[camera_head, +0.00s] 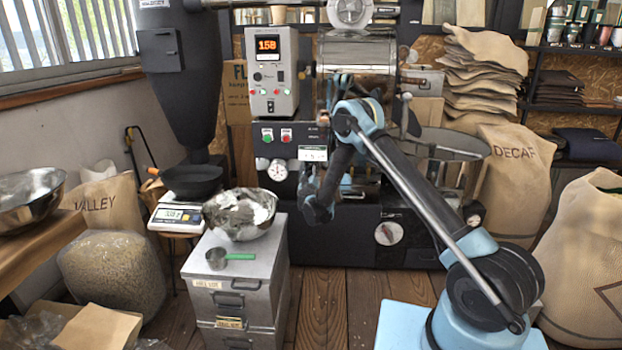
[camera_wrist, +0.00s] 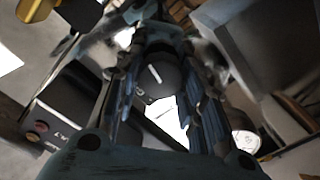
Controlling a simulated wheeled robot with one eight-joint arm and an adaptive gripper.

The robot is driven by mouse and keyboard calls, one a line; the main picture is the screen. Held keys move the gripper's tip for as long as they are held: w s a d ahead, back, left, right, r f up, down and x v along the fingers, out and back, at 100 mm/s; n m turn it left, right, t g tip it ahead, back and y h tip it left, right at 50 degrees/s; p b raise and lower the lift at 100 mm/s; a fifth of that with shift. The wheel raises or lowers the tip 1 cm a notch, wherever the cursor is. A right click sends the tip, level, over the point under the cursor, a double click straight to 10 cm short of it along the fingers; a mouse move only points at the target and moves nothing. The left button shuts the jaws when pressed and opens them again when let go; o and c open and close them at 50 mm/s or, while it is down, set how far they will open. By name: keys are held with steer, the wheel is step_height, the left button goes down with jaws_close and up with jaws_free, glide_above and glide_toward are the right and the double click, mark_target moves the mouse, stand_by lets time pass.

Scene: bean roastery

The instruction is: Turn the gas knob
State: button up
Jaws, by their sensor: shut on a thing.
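The gas knob (camera_wrist: 154,76) is black and round with a white pointer line. In the wrist view it sits between the two fingers of my gripper (camera_wrist: 158,82), which are shut on it. The white line points up and slightly to the left there. In the head view my gripper (camera_head: 313,184) is at the dark front panel of the roaster (camera_head: 341,240), just under a white label (camera_head: 312,153). My arm and gripper hide the knob in that view.
A pressure gauge (camera_head: 277,170) and green and red buttons (camera_head: 267,136) are left of my gripper. A metal cabinet (camera_head: 233,270) with a bowl (camera_head: 240,213) and green scoop (camera_head: 230,257) stands front left. Wooden floor (camera_head: 330,300) is clear.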

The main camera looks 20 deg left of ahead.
steer(key=shift+n, duration=0.5)
steer(key=n, duration=0.4)
steer(key=shift+a+f, duration=0.1)
steer(key=shift+f, duration=0.05)
steer(key=shift+f+n, duration=0.1)
steer(key=shift+n, duration=2.2)
steer(key=shift+s, duration=0.1)
steer(key=o, duration=1)
steer(key=shift+o, duration=0.2)
steer(key=v, duration=1.1)
steer(key=shift+s, duration=0.4)
